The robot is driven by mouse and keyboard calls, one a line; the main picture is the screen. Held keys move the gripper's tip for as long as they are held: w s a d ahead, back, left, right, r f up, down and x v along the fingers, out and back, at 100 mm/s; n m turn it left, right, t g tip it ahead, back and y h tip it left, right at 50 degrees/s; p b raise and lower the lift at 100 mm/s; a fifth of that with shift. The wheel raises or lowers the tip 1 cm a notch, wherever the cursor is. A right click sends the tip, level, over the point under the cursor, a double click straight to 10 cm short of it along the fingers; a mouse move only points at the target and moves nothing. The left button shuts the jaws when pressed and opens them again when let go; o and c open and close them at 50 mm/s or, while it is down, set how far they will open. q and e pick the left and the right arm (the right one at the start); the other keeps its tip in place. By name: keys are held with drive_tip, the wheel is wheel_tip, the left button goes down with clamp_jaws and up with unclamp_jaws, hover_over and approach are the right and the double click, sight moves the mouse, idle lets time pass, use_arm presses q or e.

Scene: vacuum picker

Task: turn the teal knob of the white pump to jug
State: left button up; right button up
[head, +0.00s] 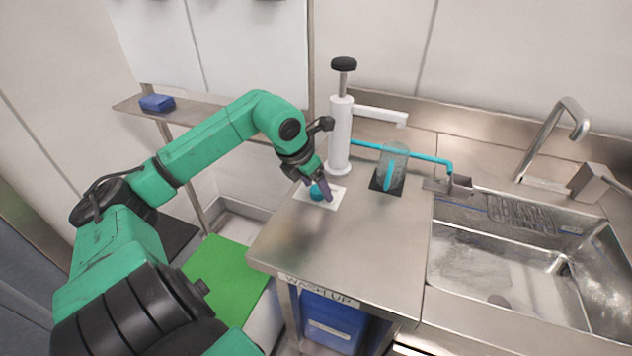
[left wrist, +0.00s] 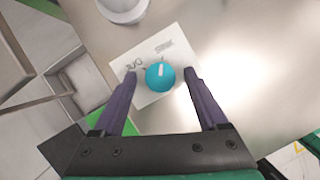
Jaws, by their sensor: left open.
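The teal knob (head: 316,193) sits on a white label plate (head: 331,202) on the steel counter, in front of the white pump (head: 340,135). In the left wrist view the knob (left wrist: 160,78) has a white pointer mark directed up the picture, nearer the SINK label than the JUG label at upper left. My left gripper (left wrist: 160,74) is open, with its purple fingers on either side of the knob and a gap visible on both sides. In the head view my left gripper (head: 320,188) is over the knob and partly hides it. My right gripper is not in view.
A clear jug (head: 393,163) stands on a dark mat right of the pump, with a teal pipe running behind it toward the sink (head: 500,265). A shelf (head: 190,112) with a blue block (head: 157,103) is at the left. The front of the counter is clear.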

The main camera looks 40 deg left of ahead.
use_arm(q)
drive_tip(key=shift+f, duration=0.15)
clamp_jaws()
drive_tip(key=shift+n, duration=0.3)
drive_tip(key=shift+n+y, duration=0.4)
drive_tip(key=shift+n, duration=0.5)
drive_tip(key=n, duration=0.1)
drive_tip(key=n+y+p, duration=0.1)
drive_tip(key=n, duration=0.2)
drive_tip(key=shift+w+d+r+y+p, duration=0.15)
drive_tip(key=shift+d+r+y+p, duration=0.05)
drive_tip(key=shift+r+y+p, duration=0.1)
drive_tip(key=n+g+y, duration=0.1)
drive_tip(key=n, duration=0.3)
drive_tip(key=shift+f, duration=0.15)
drive_tip(key=shift+w+d+n+g+y+p, duration=0.1)
drive_tip(key=shift+n+g+y+p, duration=0.4)
drive_tip(key=shift+n, duration=1.3)
